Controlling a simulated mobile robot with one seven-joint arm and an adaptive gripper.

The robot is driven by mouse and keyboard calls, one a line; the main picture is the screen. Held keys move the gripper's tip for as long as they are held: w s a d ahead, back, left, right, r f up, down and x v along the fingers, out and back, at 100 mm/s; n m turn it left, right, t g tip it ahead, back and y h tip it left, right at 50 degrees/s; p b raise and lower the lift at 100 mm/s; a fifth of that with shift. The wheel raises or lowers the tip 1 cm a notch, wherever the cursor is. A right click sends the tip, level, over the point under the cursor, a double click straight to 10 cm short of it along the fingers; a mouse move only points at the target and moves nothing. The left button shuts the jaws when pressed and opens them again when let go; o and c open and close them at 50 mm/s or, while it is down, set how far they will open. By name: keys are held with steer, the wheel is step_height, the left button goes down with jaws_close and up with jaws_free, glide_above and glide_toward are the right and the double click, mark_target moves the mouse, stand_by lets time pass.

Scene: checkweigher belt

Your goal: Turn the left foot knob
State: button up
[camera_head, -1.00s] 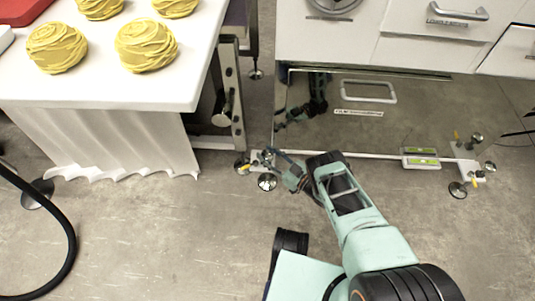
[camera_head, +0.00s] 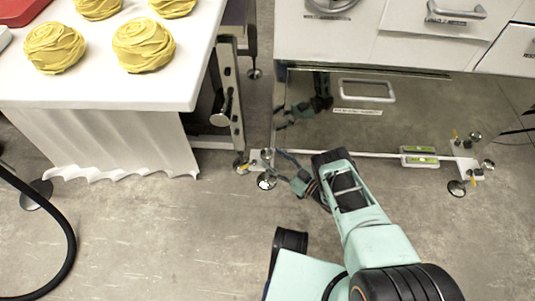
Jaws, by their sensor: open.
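The left foot knob (camera_head: 267,155) is a small metal knob at the left end of the cabinet's bottom rail, above a round foot disc (camera_head: 266,182). My gripper (camera_head: 280,158) is low by the floor, just to the right of the knob, with its jaws open and pointing toward it. The fingers are small and dark here, and I cannot tell whether they touch the knob. A yellow-green spirit level (camera_head: 420,155) sits on the rail toward the right; its bubbles are too small to read.
The right foot (camera_head: 457,188) stands at the rail's other end. A white table (camera_head: 120,92) with yellow dough-like lumps (camera_head: 55,47) is at left, its metal leg (camera_head: 229,95) close to the left foot. A black hose (camera_head: 66,250) lies at far left. The front floor is mostly clear.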

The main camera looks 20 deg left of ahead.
steer(key=v, duration=0.7)
steer(key=shift+s+d, duration=0.2)
steer(key=shift+d, duration=0.15)
steer(key=shift+a, duration=0.1)
